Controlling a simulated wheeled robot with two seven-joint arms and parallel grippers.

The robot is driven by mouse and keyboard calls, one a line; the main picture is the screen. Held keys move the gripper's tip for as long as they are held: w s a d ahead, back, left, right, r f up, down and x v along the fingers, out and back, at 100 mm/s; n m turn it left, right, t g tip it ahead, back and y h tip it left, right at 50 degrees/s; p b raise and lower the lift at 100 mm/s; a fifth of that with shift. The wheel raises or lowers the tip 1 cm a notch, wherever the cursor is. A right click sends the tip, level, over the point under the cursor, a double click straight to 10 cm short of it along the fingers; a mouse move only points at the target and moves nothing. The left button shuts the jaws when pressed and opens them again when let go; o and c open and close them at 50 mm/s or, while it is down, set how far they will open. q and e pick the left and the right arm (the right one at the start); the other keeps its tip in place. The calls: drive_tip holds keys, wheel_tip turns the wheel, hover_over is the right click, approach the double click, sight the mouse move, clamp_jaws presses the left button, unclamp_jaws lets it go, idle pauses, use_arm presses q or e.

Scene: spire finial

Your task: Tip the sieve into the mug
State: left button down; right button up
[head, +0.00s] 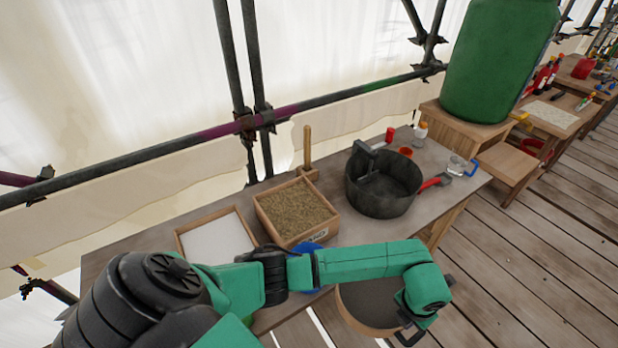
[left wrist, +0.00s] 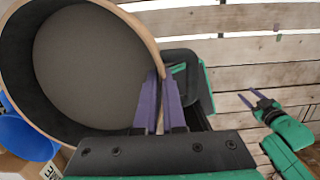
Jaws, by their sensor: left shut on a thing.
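The sieve (head: 362,308) is a round pan with a wooden rim and a grey inside, in front of the table edge and partly behind my left arm. My left gripper (left wrist: 160,105) is shut on its rim; the sieve (left wrist: 95,55) fills the upper left of the left wrist view. I cannot tell whether anything lies in it. A blue round vessel (head: 308,247), perhaps the mug, is mostly hidden behind my left arm; it also shows beside the sieve in the left wrist view (left wrist: 22,140). My right gripper (left wrist: 256,100) is open and empty above the planks.
On the table stand a wooden box of sandy grains (head: 296,208), a shallow white tray (head: 216,238), a dark pot (head: 380,200) and a small red cup (head: 406,152). Scaffold poles (head: 180,140) run behind. A green barrel (head: 497,60) stands at the right. The plank floor (head: 540,260) is clear.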

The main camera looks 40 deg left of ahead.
use_arm(q)
drive_tip(key=shift+s+a+r+h+p, duration=0.1)
drive_tip(key=shift+a+r+h+p, duration=0.25)
drive_tip(key=shift+r+p, duration=0.4)
drive_tip(key=s+a+r+t+h, duration=0.3)
drive_tip(key=a+r+h, duration=0.7)
drive_tip(key=a+r, duration=0.4)
drive_tip(key=shift+r+n+p, duration=0.3)
drive_tip(key=shift+r+n, duration=0.1)
drive_tip(key=shift+r, duration=0.9)
drive_tip(key=shift+s+a+h+b, duration=0.35)
drive_tip(key=shift+a+h+b, duration=0.2)
drive_tip(key=shift+a+b, duration=0.3)
drive_tip(key=s+a+t+h+b, duration=0.1)
drive_tip(key=a+h+b, duration=0.3)
drive_tip(key=a+b, duration=0.4)
drive_tip(key=shift+s+r+t, duration=0.25)
drive_tip(key=shift+s+t, duration=0.15)
idle(0.4)
drive_tip(key=shift+s+a+r+h+b, duration=0.1)
drive_tip(key=shift+s+a+h+b, duration=0.1)
drive_tip(key=shift+a+h+b, duration=0.5)
